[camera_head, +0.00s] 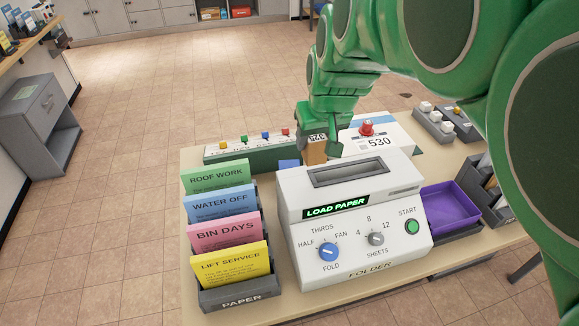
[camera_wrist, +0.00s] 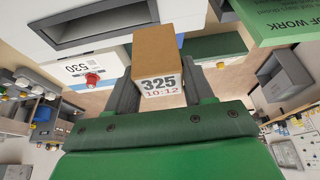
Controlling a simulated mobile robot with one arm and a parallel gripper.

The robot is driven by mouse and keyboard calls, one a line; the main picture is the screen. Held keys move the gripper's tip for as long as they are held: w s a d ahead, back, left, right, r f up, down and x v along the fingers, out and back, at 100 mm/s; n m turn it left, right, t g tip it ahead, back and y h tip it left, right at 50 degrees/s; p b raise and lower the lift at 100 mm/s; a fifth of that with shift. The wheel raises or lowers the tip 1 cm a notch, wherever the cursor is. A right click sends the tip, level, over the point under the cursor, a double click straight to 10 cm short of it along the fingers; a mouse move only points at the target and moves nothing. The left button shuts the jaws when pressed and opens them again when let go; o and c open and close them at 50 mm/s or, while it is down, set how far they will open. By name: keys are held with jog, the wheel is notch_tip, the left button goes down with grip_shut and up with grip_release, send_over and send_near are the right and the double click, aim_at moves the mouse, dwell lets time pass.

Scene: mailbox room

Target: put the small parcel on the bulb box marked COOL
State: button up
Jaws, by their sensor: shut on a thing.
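My gripper (camera_head: 319,136) is shut on a small brown parcel (camera_head: 315,153), behind the folder machine in the head view. In the wrist view the parcel (camera_wrist: 160,58) sits between the two dark fingers of my gripper (camera_wrist: 159,80). A white label on its end reads 325 and 10:12. I cannot make out a bulb box marked COOL in either view. A small blue thing (camera_head: 289,163) shows partly behind the folder machine; I cannot tell what it is.
The folder machine (camera_head: 350,214) stands mid-table, with the paper rack (camera_head: 240,297) left and a purple tray (camera_head: 452,207) right. Behind are a green strip with coloured knobs (camera_head: 252,153) and a white machine marked 530 (camera_head: 398,135). Open floor lies beyond the table.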

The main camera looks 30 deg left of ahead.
jog(key=s, duration=0.4)
send_over(289, 166)
jog(key=shift+s+d+f, duration=0.1)
jog(key=shift+f, duration=2.2)
jog(key=shift+s+d+f, duration=0.1)
jog(key=shift+f, duration=2.15)
jog(key=shift+w+a+f, duration=0.1)
jog(key=shift+w+f, duration=0.05)
jog(key=shift+f, duration=1.5)
jog(key=shift+f, duration=0.1)
jog(key=o, duration=1.1)
